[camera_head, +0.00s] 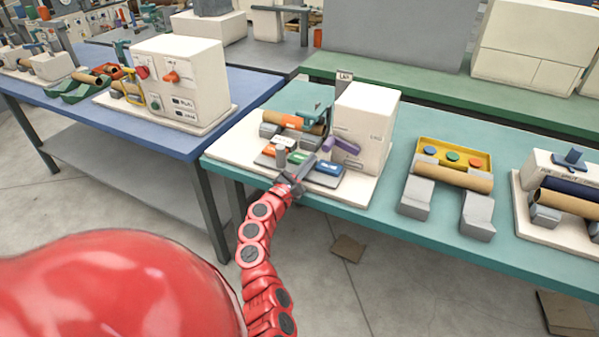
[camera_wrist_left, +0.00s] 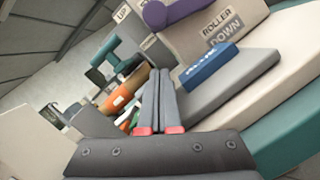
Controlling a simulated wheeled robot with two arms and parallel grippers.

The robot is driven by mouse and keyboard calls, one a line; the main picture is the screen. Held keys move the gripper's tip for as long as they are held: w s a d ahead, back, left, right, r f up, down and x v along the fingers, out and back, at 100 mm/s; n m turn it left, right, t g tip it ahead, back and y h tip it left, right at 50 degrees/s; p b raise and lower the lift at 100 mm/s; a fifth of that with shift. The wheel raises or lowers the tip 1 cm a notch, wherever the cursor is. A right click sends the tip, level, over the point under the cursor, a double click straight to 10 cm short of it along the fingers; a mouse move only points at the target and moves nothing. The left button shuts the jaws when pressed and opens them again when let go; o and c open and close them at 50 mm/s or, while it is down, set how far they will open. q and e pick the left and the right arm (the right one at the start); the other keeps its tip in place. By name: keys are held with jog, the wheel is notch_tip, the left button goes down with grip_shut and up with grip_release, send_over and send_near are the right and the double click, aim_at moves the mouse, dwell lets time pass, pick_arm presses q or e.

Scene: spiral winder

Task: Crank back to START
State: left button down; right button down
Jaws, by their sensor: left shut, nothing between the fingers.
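The winder is a white box (camera_head: 372,118) on a cream base plate at the teal bench's left end. A purple lever (camera_head: 342,145) sticks out of its near side and shows at the top of the left wrist view (camera_wrist_left: 192,10), near the labels UP and ROLLER DOWN. A teal handle-like part (camera_head: 319,111), possibly the crank, stands behind a brown tube (camera_head: 303,126); it also shows in the wrist view (camera_wrist_left: 106,58). I cannot read a START mark. My left gripper (camera_head: 305,168) is shut and empty, over the grey front panel with coloured keys. My right gripper is out of view.
A blue key (camera_head: 328,168) and a green key (camera_head: 297,158) lie close to my left gripper. A yellow tray (camera_head: 482,160) and a brown tube on grey supports stand to the right. A blue bench (camera_head: 165,140) with another machine is at left.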

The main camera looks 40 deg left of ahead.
pick_arm(q)
jog(key=shift+w+d+r+p, duration=0.2)
jog(key=shift+d+r+p, duration=0.35)
jog(key=shift+r, duration=0.25)
jog(key=shift+w+d+r+p, duration=0.2)
jog(key=shift+d+r+p, duration=0.15)
jog(key=shift+d+r, duration=0.35)
jog(key=shift+a+r, duration=0.1)
jog(key=shift+r, duration=0.1)
jog(key=shift+d+r+m+p, duration=0.25)
jog(key=shift+r+m+p, duration=0.1)
jog(key=shift+r+m, duration=0.25)
jog(key=shift+f, duration=0.15)
